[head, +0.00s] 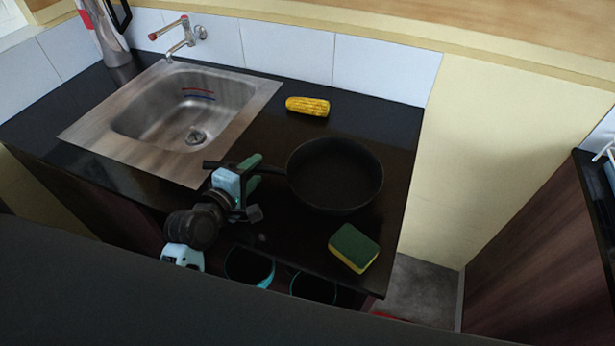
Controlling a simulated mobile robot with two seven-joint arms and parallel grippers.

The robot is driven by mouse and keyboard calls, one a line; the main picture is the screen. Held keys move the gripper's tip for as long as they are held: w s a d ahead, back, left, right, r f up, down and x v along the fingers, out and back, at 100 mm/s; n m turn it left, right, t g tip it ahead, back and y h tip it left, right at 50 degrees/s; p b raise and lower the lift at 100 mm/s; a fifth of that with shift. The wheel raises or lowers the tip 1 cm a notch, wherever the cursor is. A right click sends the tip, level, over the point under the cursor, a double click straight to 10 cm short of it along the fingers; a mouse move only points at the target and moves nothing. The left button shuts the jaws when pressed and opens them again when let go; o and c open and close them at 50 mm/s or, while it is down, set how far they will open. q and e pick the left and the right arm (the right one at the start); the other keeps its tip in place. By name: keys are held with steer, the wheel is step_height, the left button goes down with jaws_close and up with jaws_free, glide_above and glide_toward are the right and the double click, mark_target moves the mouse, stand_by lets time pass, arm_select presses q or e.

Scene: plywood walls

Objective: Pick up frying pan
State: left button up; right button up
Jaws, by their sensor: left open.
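A black frying pan (335,175) lies on the dark countertop, right of the sink. Its handle points left toward the sink's edge. My left gripper (254,173) is open at the handle, with its green-tipped fingers close to it. The gripper covers part of the handle, and I cannot tell whether the fingers touch it or sit on both sides. The pan rests flat on the counter. My right gripper is not in view.
A metal sink (110,130) with a faucet (185,38) is on the left. A yellow corn cob (307,106) lies behind the pan, and a green-yellow sponge (354,248) lies in front. A tall silver container (108,35) stands at the back left. The counter (405,150) ends just right of the pan.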

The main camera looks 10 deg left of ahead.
arm_select(q)
steer(key=shift+x, duration=1.8)
steer(key=shift+r, duration=0.15)
jaws_close()
steer(key=shift+r, duration=0.15)
